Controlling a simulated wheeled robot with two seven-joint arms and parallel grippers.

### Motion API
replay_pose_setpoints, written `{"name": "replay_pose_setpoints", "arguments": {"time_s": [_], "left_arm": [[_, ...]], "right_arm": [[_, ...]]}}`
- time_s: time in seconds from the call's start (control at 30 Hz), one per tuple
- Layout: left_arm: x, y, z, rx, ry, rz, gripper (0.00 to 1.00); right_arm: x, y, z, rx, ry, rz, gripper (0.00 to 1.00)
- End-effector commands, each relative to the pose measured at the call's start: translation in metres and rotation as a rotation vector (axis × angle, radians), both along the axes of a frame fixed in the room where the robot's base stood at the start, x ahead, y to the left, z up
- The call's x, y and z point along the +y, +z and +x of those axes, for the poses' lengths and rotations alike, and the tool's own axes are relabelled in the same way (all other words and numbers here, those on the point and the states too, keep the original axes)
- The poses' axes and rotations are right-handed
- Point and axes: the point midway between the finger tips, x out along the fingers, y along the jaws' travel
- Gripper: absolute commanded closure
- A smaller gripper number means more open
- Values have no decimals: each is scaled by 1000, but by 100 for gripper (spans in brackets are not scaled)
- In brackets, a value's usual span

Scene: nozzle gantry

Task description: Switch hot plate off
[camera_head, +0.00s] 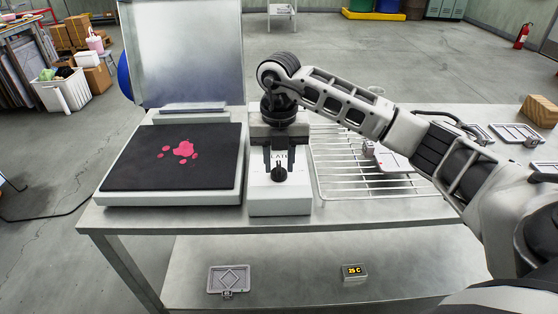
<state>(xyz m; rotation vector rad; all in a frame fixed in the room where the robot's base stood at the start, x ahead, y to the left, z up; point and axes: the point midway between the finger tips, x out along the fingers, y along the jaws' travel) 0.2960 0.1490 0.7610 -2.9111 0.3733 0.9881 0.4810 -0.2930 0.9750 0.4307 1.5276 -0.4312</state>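A white control box (280,205) stands on the metal table, with a label partly hidden behind the gripper; only a few letters show. A dark knob (279,173) sits on its front face. My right gripper (279,165) points down at the box, its two dark fingers apart with the label showing between them. The fingertips are close to the knob; whether they touch it I cannot tell. A flat plate with a black top (130,165) and pink splotches lies left of the box. A small display (353,272) on the lower shelf reads 25 C. My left gripper is not in view.
An upright metal panel (185,50) stands behind the black-topped plate. A wire rack (345,175) with small parts lies right of the box, under my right arm. A grey tray (229,280) lies on the lower shelf (290,285). A wooden block (540,110) sits far right.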

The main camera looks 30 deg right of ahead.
Motion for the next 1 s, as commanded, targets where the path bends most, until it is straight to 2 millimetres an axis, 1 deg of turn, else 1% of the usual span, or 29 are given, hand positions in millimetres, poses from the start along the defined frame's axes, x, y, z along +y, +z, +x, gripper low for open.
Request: {"name": "replay_pose_setpoints", "arguments": {"time_s": [0.1, 0.37, 0.47, 0.5, 0.77, 1.0], "left_arm": [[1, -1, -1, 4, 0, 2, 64], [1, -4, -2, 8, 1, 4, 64], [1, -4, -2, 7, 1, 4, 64], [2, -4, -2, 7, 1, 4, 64], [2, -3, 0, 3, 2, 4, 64], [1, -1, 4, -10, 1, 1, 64]], "right_arm": [[0, -6, 0, 0, 0, 0, 68], [0, -7, 0, 0, 0, 0, 68], [0, -7, 0, 0, 0, 0, 93], [0, -7, 0, 0, 0, 0, 100], [0, -6, 0, 0, 7, 0, 100], [-1, -7, 0, -1, 82, -1, 100]]}}
